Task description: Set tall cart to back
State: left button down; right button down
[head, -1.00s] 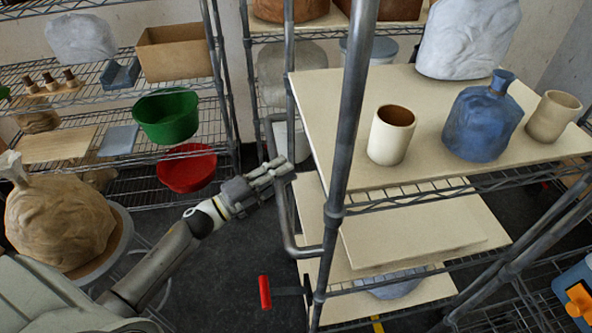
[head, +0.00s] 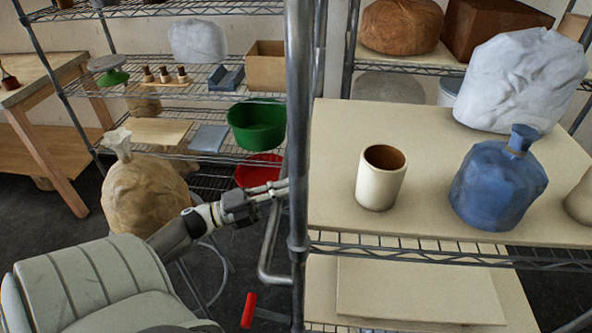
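The tall cart (head: 298,150) is a grey wire-shelf trolley standing close in front of me, filling the right half of the head view. Its bent grey side handle (head: 266,258) shows at its left. My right gripper is out of view.
The cart carries a cream cup (head: 381,180), blue bag (head: 497,180) and white bag (head: 520,80). Wire shelving behind holds a green basin (head: 257,126) and red bowl (head: 259,171). A tan bag (head: 145,195) stands at left. Dark floor (head: 60,235) is clear farther left.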

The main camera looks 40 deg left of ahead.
pick_arm(q)
jog(key=shift+s+a+f, duration=0.15)
jog(key=shift+a+f, duration=0.2)
jog(key=shift+f, duration=0.05)
jog(key=c, duration=1.6)
grip_release()
jog(key=shift+a+y, duration=0.1)
jog(key=shift+y, duration=0.3)
jog(key=o, duration=0.3)
jog(key=shift+s+a+r, duration=0.15)
jog(key=shift+s+a, duration=0.35)
jog(key=shift+s, duration=0.05)
jog(key=shift+w+d, duration=0.25)
jog(key=shift+d, duration=0.05)
jog(key=v, duration=1.2)
jog(key=shift+f, duration=0.2)
jog(key=shift+a, duration=0.15)
